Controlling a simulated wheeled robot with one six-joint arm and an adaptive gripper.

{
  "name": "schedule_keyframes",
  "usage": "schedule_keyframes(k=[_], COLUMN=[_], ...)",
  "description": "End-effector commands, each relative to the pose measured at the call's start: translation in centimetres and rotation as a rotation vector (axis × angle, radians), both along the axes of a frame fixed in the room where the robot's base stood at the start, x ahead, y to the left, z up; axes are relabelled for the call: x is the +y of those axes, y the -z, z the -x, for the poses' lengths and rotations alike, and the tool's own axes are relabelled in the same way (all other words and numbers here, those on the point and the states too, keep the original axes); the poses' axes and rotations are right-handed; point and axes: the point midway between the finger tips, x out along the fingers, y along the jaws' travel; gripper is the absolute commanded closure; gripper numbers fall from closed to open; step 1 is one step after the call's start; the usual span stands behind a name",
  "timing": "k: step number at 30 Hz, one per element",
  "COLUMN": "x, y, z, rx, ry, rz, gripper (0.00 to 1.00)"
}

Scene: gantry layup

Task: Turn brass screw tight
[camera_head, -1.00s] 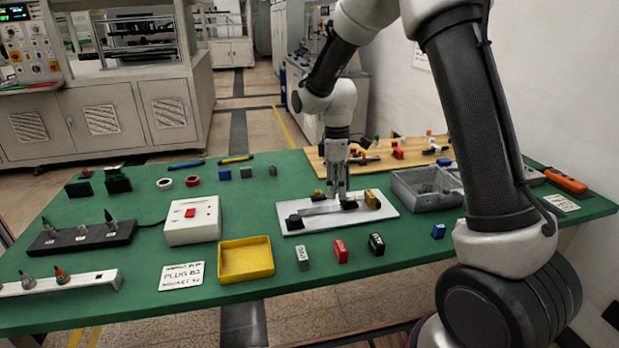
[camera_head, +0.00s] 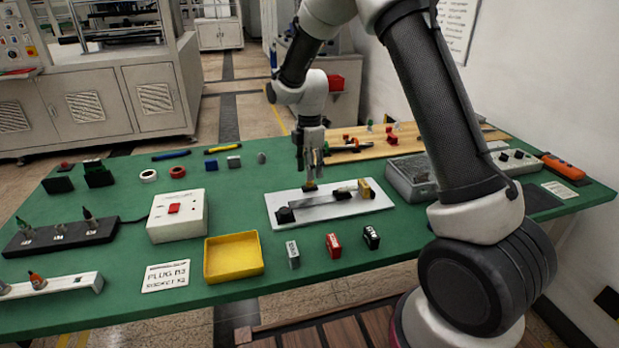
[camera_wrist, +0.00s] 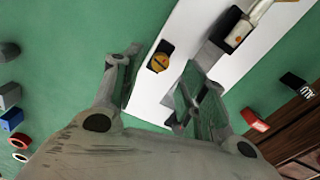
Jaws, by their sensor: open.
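The brass screw (camera_wrist: 159,62) shows a round slotted head in the wrist view, on a black block near one edge of the white plate (camera_wrist: 185,28). In the head view the screw (camera_head: 310,186) is small, at the plate's far left-hand part. My gripper (camera_head: 310,160) points down just above it. In the wrist view its two fingers (camera_wrist: 160,68) are spread, one on each side of the screw head, with visible gaps. I cannot tell how far the fingertips are above it. A grey metal strip (camera_head: 318,206) lies along the plate.
A clamp-like part with a pale handle (camera_wrist: 258,10) and a brass block (camera_head: 364,188) stand on the plate's right. A grey bin (camera_head: 410,180) is right of it. A yellow tray (camera_head: 233,260) and small coloured blocks (camera_head: 333,245) lie in front.

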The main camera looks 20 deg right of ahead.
Motion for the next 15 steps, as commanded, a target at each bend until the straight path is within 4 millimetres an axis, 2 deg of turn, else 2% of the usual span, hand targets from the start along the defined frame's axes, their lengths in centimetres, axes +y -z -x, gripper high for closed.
schedule_keyframes(k=[3, 6, 15], x=[0.0, 0.0, 0.0], y=[2.0, 3.0, 3.7], z=[0.0, 0.0, 0.0], rx=[0.002, 0.001, -0.001], ry=[0.001, 0.001, 0.002], rz=[0.000, 0.000, 0.000], gripper=[0.57, 0.57, 0.57])
